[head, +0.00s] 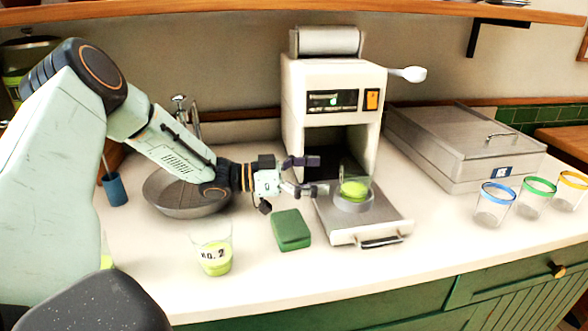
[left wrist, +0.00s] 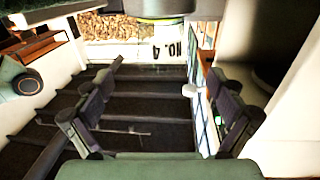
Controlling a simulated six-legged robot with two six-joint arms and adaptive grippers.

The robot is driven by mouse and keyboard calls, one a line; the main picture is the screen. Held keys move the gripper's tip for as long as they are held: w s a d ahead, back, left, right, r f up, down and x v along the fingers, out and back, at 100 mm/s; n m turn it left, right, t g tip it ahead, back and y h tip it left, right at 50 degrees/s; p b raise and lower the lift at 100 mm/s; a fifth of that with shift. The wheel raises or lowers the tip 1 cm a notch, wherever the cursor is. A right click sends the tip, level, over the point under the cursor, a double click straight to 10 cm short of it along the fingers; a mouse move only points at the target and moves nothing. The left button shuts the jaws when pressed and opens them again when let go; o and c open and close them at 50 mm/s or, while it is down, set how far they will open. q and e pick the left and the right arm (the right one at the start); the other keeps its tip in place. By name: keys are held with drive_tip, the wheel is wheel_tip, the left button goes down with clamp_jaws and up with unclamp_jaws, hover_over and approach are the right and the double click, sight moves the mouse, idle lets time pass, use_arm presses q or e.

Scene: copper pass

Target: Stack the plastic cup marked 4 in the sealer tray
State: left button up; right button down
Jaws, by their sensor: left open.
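A clear plastic cup with green contents (head: 354,188) sits upright in the round holder of the sealer tray (head: 338,236), which is slid out from the white sealer (head: 296,90). In the left wrist view, the cup (left wrist: 165,48) shows upside down at the top, with a "no. 4" mark. My left gripper (head: 318,176) is just left of this cup, its fingers spread and empty and pointing at it. The fingers also show in the left wrist view (left wrist: 162,72), apart from the cup. My right gripper is not in view.
Another cup, marked no. 2 (head: 213,252), stands on the front counter (head: 270,280) beside a green block (head: 291,230). A sink basin (head: 180,207) is behind them. A steel box (head: 460,145) and empty cups with blue (head: 493,207), green (head: 534,200) and yellow (head: 570,193) rims stand at right.

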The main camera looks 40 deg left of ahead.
use_arm(q)
drive_tip(key=p+v, duration=0.2)
drive_tip(key=v, duration=0.3)
drive_tip(key=shift+s+a, duration=0.1)
drive_tip(key=shift+a, duration=0.1)
drive_tip(key=shift+w, duration=0.25)
drive_tip(key=shift+s, duration=0.1)
